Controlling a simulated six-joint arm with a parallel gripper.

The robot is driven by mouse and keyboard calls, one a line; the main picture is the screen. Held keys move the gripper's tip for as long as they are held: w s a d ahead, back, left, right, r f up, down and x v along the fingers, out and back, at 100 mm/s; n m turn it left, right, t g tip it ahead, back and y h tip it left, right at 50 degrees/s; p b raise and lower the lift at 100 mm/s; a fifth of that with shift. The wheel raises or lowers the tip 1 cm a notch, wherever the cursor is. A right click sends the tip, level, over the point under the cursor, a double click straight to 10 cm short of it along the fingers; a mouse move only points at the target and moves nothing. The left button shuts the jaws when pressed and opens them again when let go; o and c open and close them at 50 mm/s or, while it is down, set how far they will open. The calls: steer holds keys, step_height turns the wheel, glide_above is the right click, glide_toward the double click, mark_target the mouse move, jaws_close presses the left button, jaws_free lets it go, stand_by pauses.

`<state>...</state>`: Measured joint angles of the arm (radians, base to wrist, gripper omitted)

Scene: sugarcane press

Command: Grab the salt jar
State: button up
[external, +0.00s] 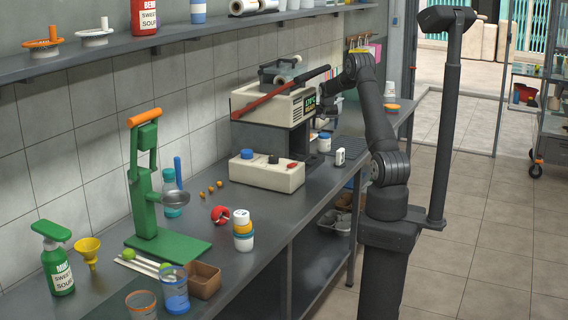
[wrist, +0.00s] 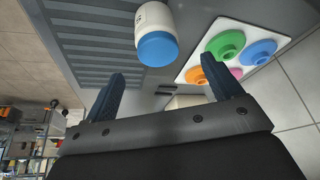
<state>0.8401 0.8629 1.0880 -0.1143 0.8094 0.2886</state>
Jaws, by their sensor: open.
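A small white jar with a blue lid (external: 324,142) stands on the grey counter beside the press machine. It is probably the salt jar, but I cannot read its label. The wrist view shows a white jar with a blue lid (wrist: 156,35) just beyond my gripper's fingertips, between them in the picture and apart from them. My gripper (wrist: 162,66) is open and empty. In the external view my gripper (external: 324,112) is close to the machine, above the jar, and its fingers are hard to make out.
The press machine (external: 272,108) with a red lever stands left of the jar. A small white block (external: 340,157) lies in front. A white board with coloured round pieces (wrist: 237,47) and a slatted grate (wrist: 95,45) are near the jar.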

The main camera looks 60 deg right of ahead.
mark_target(324, 134)
steer(key=x, duration=0.5)
steer(key=shift+f, duration=0.2)
steer(key=shift+s+x, duration=0.15)
steer(key=shift+x, duration=1.15)
steer(key=shift+s+x, duration=0.1)
steer(key=shift+x, duration=1.2)
steer(key=shift+a, duration=0.15)
steer(key=c, duration=1.2)
